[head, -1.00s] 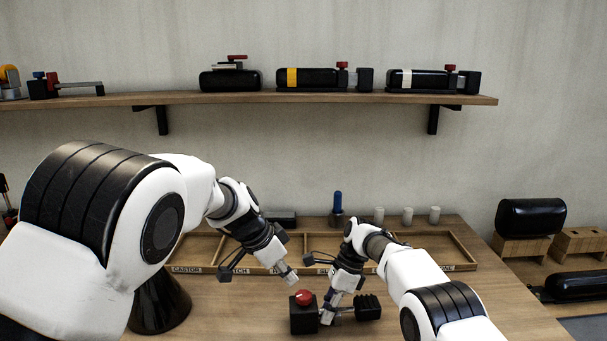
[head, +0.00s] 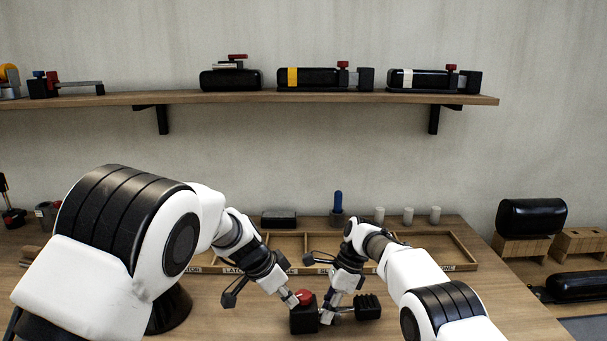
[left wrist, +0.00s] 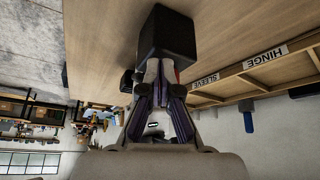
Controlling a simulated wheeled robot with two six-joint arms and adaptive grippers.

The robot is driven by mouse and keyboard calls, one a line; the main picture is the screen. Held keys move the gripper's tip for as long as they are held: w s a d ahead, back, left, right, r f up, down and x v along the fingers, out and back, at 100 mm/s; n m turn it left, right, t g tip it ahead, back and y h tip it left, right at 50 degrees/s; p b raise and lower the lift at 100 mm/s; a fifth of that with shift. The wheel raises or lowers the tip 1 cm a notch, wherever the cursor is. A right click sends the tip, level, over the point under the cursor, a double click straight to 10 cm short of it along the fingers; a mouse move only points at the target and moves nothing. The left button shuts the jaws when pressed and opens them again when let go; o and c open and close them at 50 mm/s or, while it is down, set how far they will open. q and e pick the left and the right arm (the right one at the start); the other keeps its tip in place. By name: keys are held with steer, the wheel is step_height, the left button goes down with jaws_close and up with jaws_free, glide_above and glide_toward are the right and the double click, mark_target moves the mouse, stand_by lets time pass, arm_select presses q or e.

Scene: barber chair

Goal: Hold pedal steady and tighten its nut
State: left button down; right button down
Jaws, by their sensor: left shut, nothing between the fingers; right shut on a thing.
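The pedal assembly stands on the bench, with a black block (head: 303,321) at its left end, a red nut (head: 303,297) on top of the block and a ribbed black pedal pad (head: 367,307) at its right end. My right gripper (head: 327,316) is shut on the pedal between block and pad. My left gripper (head: 292,302) is shut and empty, its tip beside the red nut at upper left; whether they touch I cannot tell. In the left wrist view the black block (left wrist: 166,35) lies just beyond the left fingers (left wrist: 160,85), which hide most of the nut.
A wooden tray (head: 470,262) with labelled compartments lies behind both grippers. A shelf (head: 220,99) above holds black parts. Bare bench lies right of the pedal.

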arm_select(q)
steer(key=shift+w+d, duration=0.1)
steer(key=shift+w+a, duration=0.25)
steer(key=shift+w, duration=0.3)
stand_by(0.6)
steer(key=shift+a, duration=0.15)
step_height(320, 180, up, 6)
steer(key=shift+s+a, duration=0.15)
steer(key=shift+a, duration=0.1)
stand_by(0.3)
